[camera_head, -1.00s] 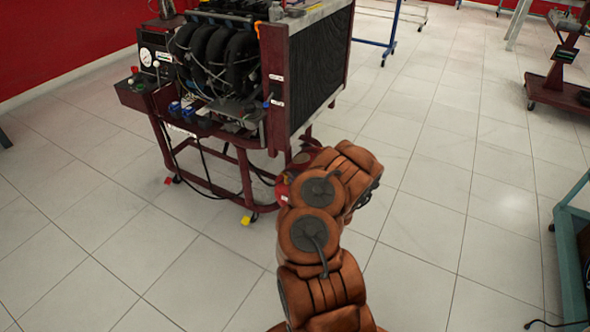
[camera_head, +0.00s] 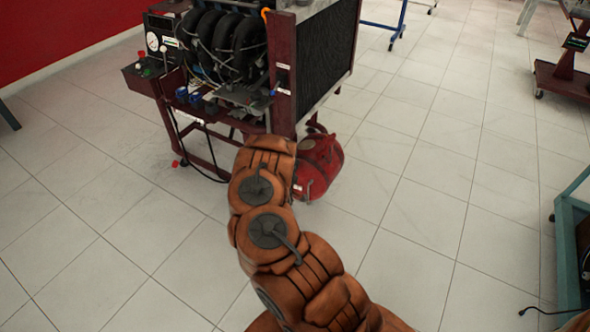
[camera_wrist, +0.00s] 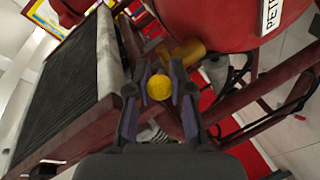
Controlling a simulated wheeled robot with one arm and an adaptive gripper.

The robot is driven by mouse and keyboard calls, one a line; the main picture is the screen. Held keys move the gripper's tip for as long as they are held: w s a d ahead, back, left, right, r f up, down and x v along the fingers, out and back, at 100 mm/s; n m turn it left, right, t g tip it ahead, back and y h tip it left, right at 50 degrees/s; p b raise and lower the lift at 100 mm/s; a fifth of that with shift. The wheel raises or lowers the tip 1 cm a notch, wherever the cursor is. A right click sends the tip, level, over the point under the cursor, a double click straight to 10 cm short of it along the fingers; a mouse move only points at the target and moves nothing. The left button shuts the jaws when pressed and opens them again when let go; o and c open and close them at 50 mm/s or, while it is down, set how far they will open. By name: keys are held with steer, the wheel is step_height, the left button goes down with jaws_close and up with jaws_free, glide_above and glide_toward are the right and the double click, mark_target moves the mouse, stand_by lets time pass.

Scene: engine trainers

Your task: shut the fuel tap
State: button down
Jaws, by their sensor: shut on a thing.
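In the wrist view, my gripper (camera_wrist: 158,92) has its two dark fingers on either side of a round yellow knob (camera_wrist: 159,87), shut on it. The knob looks like the fuel tap's handle; the rest of the tap is hidden behind it and the fingers. A red fuel tank (camera_wrist: 215,22) with a white "PET…" label fills the top of the wrist view. In the head view the tank (camera_head: 322,162) shows low beside the engine trainer (camera_head: 285,72). My arm hides the gripper and the tap there.
A yellow cylindrical part (camera_wrist: 187,52) lies just behind the knob. The trainer's dark radiator (camera_wrist: 75,85) and dark red frame bars (camera_wrist: 262,90) stand close on both sides. In the head view, a teal stand (camera_head: 566,240) is at the right edge; the tiled floor between is clear.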

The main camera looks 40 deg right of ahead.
steer(key=m+g+b, duration=0.2)
steer(key=b, duration=0.1)
steer(key=w+a+m+g+h+b, duration=0.1)
steer(key=m+g+b, duration=0.1)
steer(key=g+b, duration=0.1)
steer(key=w+m+g+h+b, duration=0.1)
steer(key=m+g+b, duration=0.1)
steer(key=g+b, duration=0.1)
steer(key=shift+w+a+f+b, duration=0.1)
steer(key=shift+a+f+b, duration=0.15)
steer(key=shift+b, duration=0.2)
steer(key=shift+r+m+g+b, duration=0.2)
steer(key=shift+m+g+b, duration=0.15)
steer(key=shift+m+g, duration=0.15)
steer(key=c, duration=1.2)
jaws_free()
steer(key=v, duration=1.2)
steer(key=shift+f, duration=0.15)
